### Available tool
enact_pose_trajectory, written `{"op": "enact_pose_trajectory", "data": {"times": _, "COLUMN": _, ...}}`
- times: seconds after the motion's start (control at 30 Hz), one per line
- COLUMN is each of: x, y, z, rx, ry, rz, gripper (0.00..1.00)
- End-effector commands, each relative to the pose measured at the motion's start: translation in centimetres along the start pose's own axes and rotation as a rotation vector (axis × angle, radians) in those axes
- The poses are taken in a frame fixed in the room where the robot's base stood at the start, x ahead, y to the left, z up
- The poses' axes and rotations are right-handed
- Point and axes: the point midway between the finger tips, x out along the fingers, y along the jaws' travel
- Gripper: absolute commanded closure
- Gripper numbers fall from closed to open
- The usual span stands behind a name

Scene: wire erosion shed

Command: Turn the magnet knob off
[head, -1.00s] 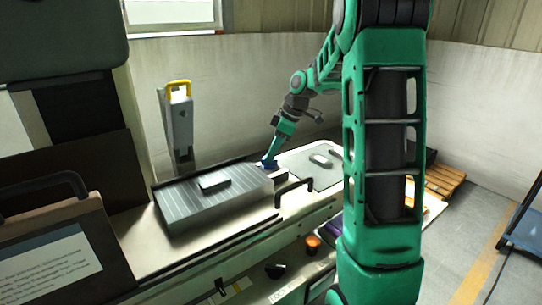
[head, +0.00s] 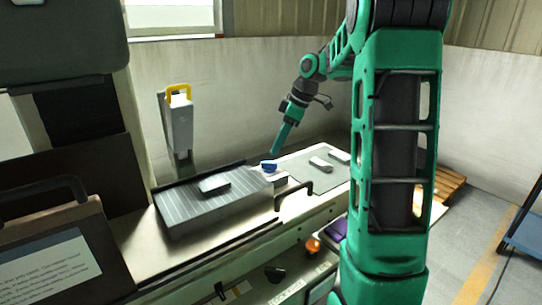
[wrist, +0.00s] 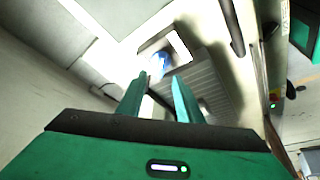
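A small blue knob (head: 269,165) sits at the far right end of the grey ribbed magnetic chuck (head: 181,211). In the wrist view the blue knob (wrist: 160,64) shows just beyond the fingertips, beside a bright white face. The knob's pointing direction is too small to tell.
Light grey pieces (head: 321,163) lie on a mat to the right.

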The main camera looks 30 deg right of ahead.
Motion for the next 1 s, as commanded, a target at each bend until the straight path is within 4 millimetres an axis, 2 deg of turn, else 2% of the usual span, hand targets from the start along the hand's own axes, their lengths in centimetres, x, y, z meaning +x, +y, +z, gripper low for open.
{"op": "enact_pose_trajectory", "data": {"times": 0.1, "x": -2.1, "y": 0.1, "z": 0.1, "rx": 0.001, "ry": 0.000, "rz": 0.004, "gripper": 0.67}}
{"op": "enact_pose_trajectory", "data": {"times": 0.33, "x": -4.3, "y": 0.1, "z": 0.0, "rx": 0.000, "ry": 0.000, "rz": 0.001, "gripper": 0.67}}
{"op": "enact_pose_trajectory", "data": {"times": 1.0, "x": -4.7, "y": -0.2, "z": 0.0, "rx": 0.010, "ry": -0.002, "rz": 0.001, "gripper": 0.67}}
